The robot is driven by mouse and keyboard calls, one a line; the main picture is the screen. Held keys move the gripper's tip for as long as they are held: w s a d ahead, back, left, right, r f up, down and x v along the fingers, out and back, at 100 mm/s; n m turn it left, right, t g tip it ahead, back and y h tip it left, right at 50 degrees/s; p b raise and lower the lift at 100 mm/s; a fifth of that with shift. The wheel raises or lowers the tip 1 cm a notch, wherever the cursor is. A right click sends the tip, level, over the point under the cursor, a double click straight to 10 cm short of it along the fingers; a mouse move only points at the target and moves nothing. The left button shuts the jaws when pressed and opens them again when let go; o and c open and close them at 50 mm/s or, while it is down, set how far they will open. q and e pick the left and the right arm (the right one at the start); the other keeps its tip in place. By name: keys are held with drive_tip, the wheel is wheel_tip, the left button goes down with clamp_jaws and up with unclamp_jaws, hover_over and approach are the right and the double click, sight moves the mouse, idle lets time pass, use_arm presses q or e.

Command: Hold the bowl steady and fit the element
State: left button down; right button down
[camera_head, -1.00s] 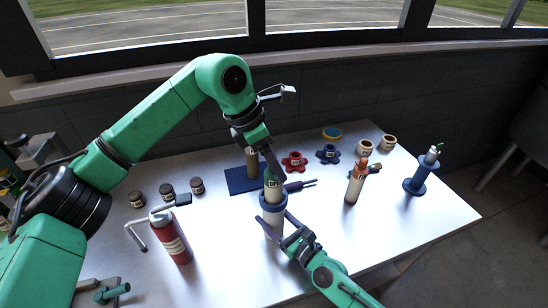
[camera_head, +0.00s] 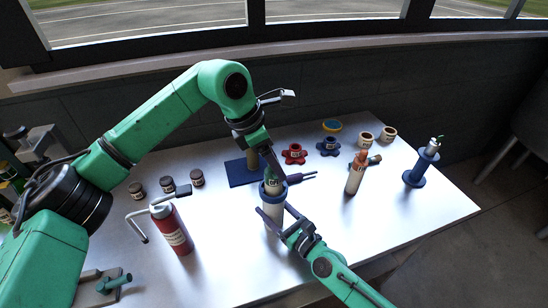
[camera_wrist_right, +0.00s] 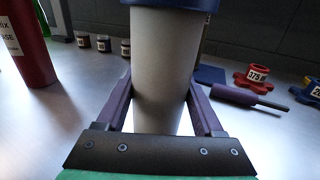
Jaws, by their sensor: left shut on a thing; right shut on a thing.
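The bowl, a pale upright cylinder (camera_head: 272,218) with a blue collar (camera_head: 272,202) at its top, stands near the middle of the table. My right gripper (camera_head: 277,212) has its fingers on either side of the bowl below the collar; the right wrist view shows the pale wall (camera_wrist_right: 160,70) between the purple fingers. The element (camera_head: 272,187), with a green top and a small label, sits upright in the collar, its lower part hidden inside. My left gripper (camera_head: 274,174) is shut on the element's top from above. The seat depth cannot be told.
A red bottle (camera_head: 172,228) with a bent handle stands at left, small dark jars (camera_head: 166,185) behind it. A blue base (camera_head: 243,173), a purple-handled tool (camera_head: 294,179), red (camera_head: 293,154) and blue (camera_head: 328,147) knobs lie behind. An orange-topped bottle (camera_head: 355,175) and blue spool stand (camera_head: 415,178) are right.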

sight(269, 172)
use_arm(q)
drive_tip(key=shift+f, duration=2.9)
drive_tip(key=shift+r, duration=0.1)
drive_tip(key=shift+r, duration=7.9)
drive_tip(key=shift+f, duration=1.15)
